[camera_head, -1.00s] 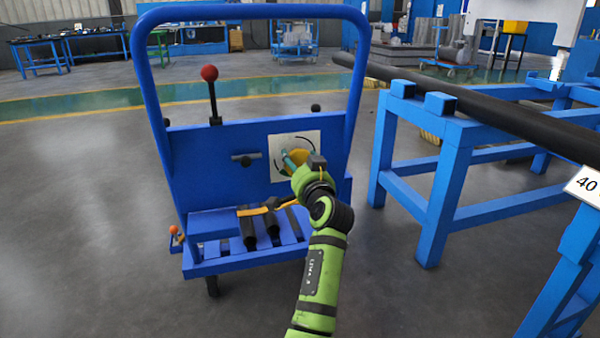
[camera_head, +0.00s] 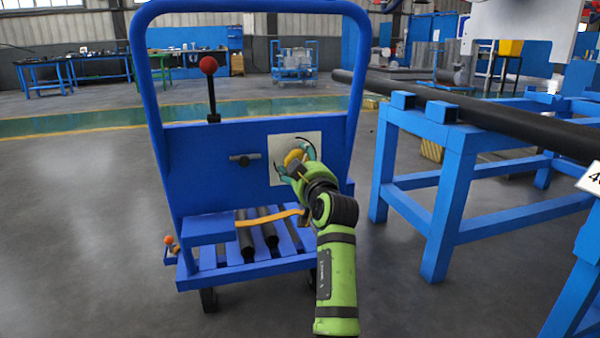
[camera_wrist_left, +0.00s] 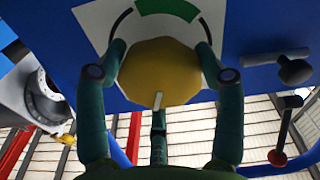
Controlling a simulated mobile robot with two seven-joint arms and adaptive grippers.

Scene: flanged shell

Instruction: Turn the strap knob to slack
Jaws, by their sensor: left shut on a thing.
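The yellow strap knob (camera_head: 293,158) sits on a white square plate (camera_head: 281,143) on the blue cart's panel. My left gripper (camera_head: 298,161) reaches it from the lower right and is shut on it. The left wrist view shows the many-sided knob (camera_wrist_left: 162,75) between the two teal fingers of my left gripper (camera_wrist_left: 163,66), one on each side. A white pointer mark shows near the knob's lower edge there. A green arc (camera_wrist_left: 168,9) and a black arc lie on the plate near the top of that view. My right gripper is not in view.
The blue cart (camera_head: 200,158) has a red-balled lever (camera_head: 209,80) and a black handle (camera_head: 244,159). A yellow strap (camera_head: 268,217) crosses black bars (camera_head: 246,240) on its lower deck. A blue stand (camera_head: 452,190) with a long black pipe is on the right. The floor at left is clear.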

